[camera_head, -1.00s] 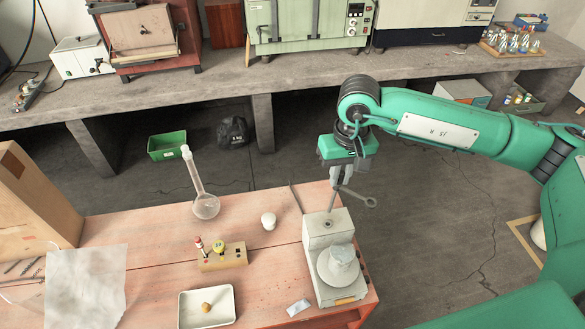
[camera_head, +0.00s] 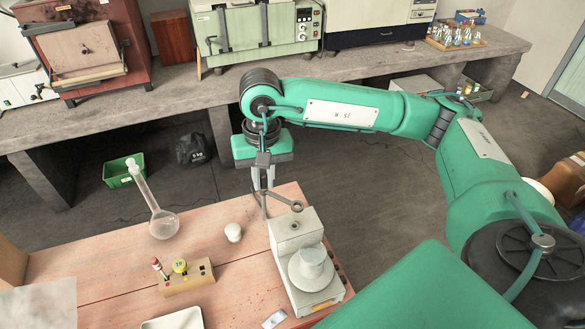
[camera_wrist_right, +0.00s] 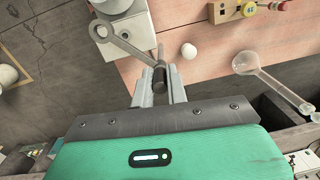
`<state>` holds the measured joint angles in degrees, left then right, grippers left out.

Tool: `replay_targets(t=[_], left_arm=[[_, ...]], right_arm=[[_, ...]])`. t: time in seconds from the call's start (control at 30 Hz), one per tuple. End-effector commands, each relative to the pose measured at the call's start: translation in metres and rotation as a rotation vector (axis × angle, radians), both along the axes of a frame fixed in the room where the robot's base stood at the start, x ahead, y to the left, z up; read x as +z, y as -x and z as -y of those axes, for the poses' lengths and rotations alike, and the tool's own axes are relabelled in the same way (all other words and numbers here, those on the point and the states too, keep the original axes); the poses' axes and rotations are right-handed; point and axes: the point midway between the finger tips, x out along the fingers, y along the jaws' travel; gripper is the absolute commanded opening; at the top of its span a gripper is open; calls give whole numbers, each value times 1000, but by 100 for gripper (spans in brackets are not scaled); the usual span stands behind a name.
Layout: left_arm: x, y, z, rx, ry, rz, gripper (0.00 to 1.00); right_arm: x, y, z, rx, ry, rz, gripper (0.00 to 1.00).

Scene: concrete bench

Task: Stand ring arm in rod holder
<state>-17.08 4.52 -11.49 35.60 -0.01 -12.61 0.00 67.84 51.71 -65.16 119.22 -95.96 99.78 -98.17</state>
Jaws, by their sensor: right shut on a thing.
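My right gripper (camera_head: 263,182) points down and is shut on the ring arm (camera_head: 283,201), a grey metal piece. Its short leg hangs down below the fingers, and its other limb runs right to a small ring. The rod holder (camera_head: 312,240) is a pale grey block with a dark hole in its raised back part. The leg hangs left of and behind this block, apart from the hole; the ring shows just behind the block's back edge. In the right wrist view, the ring arm (camera_wrist_right: 128,44) reaches from the fingertips (camera_wrist_right: 160,82) across the block's corner. My left gripper is out of view.
A white cup (camera_head: 313,263) stands on the holder's round plate. A small white pot (camera_head: 233,232), a round-bottomed flask (camera_head: 163,222) and a wooden block with knobs (camera_head: 187,277) stand left on the reddish table (camera_head: 110,258). A white tray (camera_head: 173,319) is at the front.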

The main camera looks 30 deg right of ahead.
Motion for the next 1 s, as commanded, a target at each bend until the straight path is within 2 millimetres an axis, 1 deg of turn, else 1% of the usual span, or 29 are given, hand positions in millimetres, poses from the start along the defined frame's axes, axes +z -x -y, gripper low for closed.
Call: replay_targets(t=[0.07,0.2,0.3,0.37,0.4,0.47,0.6,0.67,1.0], left_arm=[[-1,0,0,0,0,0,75],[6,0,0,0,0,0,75],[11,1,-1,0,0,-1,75],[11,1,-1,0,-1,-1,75],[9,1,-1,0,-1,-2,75],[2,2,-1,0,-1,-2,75],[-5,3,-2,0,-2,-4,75],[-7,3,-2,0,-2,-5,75],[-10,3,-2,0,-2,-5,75]], right_arm=[[15,7,8,-122,0,-11,0],[49,21,23,-357,8,-32,0],[70,31,34,-508,18,-42,0],[77,36,40,-588,25,-48,0],[75,40,44,-639,28,-52,0],[62,43,47,-681,34,-55,0],[39,44,49,-706,34,-55,0],[31,44,49,-709,35,-54,0],[15,44,49,-712,35,-51,0]])
